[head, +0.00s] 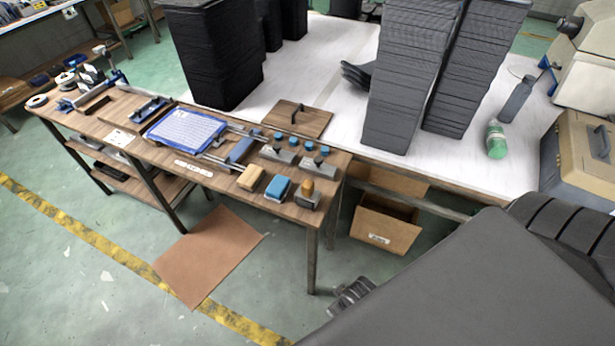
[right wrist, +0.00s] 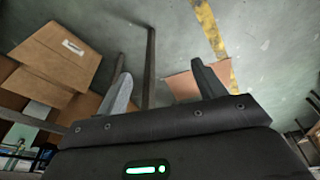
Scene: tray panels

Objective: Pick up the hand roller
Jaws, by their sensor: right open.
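I cannot single out the hand roller for certain. Small hand tools lie on the long wooden bench in the head view. A grey block with a wooden knob (head: 307,193) is at its near right corner, beside a blue block (head: 277,188) and a tan block (head: 251,178). Tools with upright parts and tape rolls (head: 66,79) lie at the bench's far left end. My right gripper (right wrist: 160,75) is open and empty in the right wrist view, over the floor, with no bench tool between its fingers. My left gripper is not in view.
The wooden bench (head: 139,150) carries a blue panel (head: 186,130) and metal tools with dark handles (head: 316,166). Behind it, a white table (head: 310,75) holds tall black stacks (head: 411,75). A cardboard box (head: 386,226) stands below. A brown sheet (head: 208,256) lies on the floor.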

